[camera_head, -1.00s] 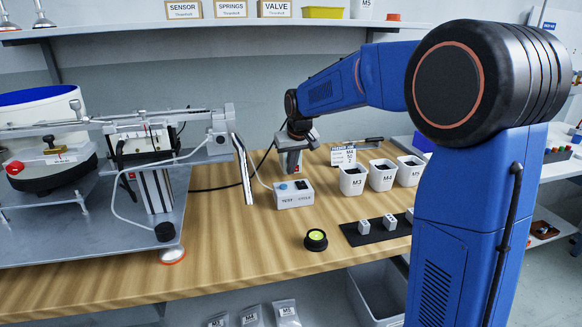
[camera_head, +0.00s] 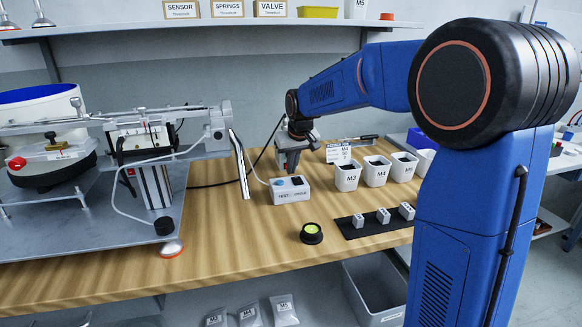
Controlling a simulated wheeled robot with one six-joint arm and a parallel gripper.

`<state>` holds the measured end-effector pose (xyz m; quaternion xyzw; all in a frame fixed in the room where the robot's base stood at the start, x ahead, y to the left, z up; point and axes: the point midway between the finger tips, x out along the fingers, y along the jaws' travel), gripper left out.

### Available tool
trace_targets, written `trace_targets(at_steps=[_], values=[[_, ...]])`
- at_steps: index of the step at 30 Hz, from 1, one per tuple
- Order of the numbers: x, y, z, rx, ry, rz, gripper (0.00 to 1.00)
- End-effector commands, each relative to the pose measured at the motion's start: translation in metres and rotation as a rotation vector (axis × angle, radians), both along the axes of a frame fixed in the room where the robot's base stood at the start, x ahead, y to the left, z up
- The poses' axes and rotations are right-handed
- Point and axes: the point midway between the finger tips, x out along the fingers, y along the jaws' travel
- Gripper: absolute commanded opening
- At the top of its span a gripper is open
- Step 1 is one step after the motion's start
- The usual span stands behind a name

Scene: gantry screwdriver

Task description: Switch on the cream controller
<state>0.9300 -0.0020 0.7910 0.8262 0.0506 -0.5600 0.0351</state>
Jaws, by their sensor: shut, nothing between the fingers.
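The cream controller (camera_head: 291,196) is a small box on the wooden bench, lettered "TEST CYCLE" on its front. Its top carries a blue round part (camera_head: 279,182) at the left and a small black part (camera_head: 297,181), perhaps a switch, at the right. My gripper (camera_head: 291,171) points down just behind and above the box, near the black part. It is shut and empty. I cannot tell whether its tips touch the controller. The position of any switch is too small to read.
White bins (camera_head: 347,178) stand right of the controller, by a label card (camera_head: 339,153). A black mat (camera_head: 376,222) with small blocks and a black round button with a yellow-green top (camera_head: 311,233) lie in front. A metal rig (camera_head: 155,175) with a slanted silver bar (camera_head: 240,165) stands left.

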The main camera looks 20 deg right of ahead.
Motion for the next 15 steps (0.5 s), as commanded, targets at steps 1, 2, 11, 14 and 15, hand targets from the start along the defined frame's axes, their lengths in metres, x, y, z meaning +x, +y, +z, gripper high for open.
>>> trace_targets(at_steps=[1,2,11,14,15], values=[[-0.002,0.002,-0.001,0.0,0.003,0.001,0.0],[-0.003,0.002,0.0,0.001,0.004,0.003,0.0],[-0.022,0.005,0.045,0.002,0.004,0.003,0.0],[-0.028,0.006,0.059,0.001,0.005,0.003,0.0],[-0.03,0.006,0.065,0.001,0.005,0.003,0.0]])
